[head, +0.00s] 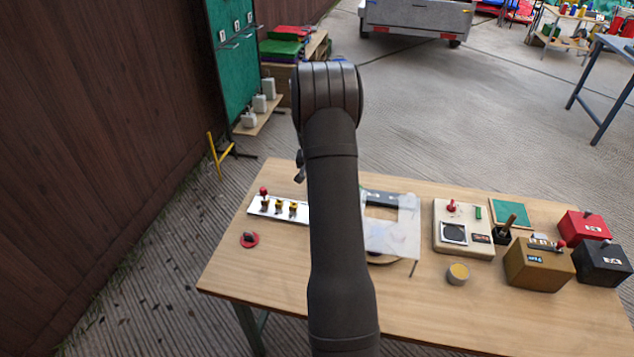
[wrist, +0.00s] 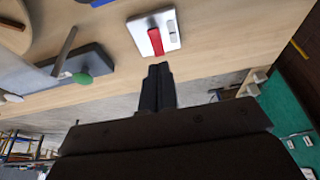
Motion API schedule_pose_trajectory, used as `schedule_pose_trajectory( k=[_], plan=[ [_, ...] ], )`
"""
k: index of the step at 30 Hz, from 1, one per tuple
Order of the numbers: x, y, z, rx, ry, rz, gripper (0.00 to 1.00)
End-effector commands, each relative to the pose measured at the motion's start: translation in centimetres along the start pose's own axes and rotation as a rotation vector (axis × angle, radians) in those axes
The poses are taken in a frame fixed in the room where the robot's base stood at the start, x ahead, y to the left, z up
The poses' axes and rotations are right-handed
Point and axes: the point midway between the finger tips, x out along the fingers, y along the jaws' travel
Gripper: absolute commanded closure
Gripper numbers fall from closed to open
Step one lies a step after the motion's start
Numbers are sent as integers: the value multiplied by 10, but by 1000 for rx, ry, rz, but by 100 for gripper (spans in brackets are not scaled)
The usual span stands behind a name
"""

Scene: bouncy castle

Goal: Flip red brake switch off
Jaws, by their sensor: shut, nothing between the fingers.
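In the wrist view a red lever (wrist: 156,42) stands on a small white plate (wrist: 171,24) on the wooden table. A small grey part is beside the lever on the plate. My gripper (wrist: 159,70) is shut and empty, its fingertips close to the plate's edge, just below the red lever in the picture. They look apart from the lever; exact depth is hard to tell. In the head view my arm covers the middle of the table, and neither this plate nor the fingertips can be made out.
In the wrist view a green ball knob (wrist: 82,78) is beside a dark grey box (wrist: 78,63). A white control box (head: 463,240) and coloured boxes stand right.

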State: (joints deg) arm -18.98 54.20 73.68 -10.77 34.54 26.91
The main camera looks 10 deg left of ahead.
Motion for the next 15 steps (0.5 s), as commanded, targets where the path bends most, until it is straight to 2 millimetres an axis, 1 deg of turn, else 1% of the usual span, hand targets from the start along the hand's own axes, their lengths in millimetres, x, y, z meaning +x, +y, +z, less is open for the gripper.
schedule_pose_trajectory(
  k=[1,9,15],
  plan=[
    [-10,0,3,-1,1,0,100],
    [-53,0,25,-1,0,-1,100],
    [-78,0,38,0,0,-1,100]
  ],
)
